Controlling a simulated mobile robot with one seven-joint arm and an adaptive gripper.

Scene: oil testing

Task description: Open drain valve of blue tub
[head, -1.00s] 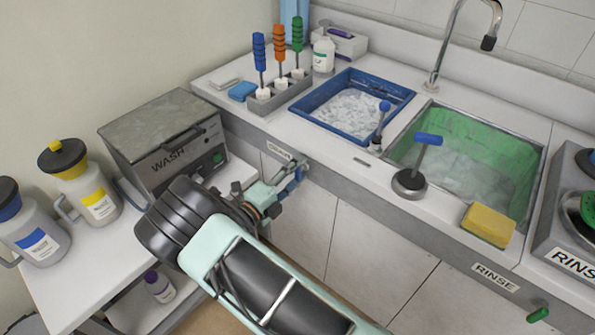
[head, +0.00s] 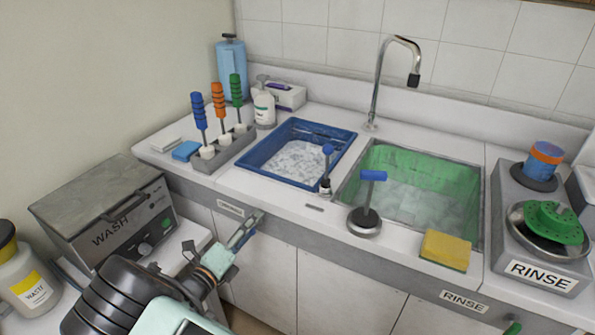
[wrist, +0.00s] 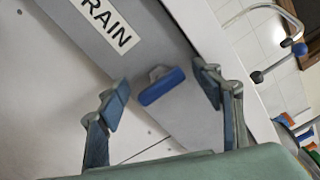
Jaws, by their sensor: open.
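The blue tub (head: 320,134) is set in the counter left of the green sink and holds clear, foamy liquid. Its drain valve shows in the wrist view as a small blue handle (wrist: 162,87) on the grey front panel, below a label ending in "RAIN". My gripper (head: 246,228) is at the counter front under the tub, close to the drain label (head: 230,208). In the wrist view its two fingers are spread, one on each side of the blue handle, with visible gaps. In the head view the handle is hidden or too small to tell.
A green sink (head: 410,160) with a faucet (head: 390,80) lies to the right. Blue-topped levers (head: 372,190) stand on the counter by the sink, with a yellow sponge (head: 446,250) nearby. A wash unit (head: 105,210) stands close left of my arm. White cabinet doors are below.

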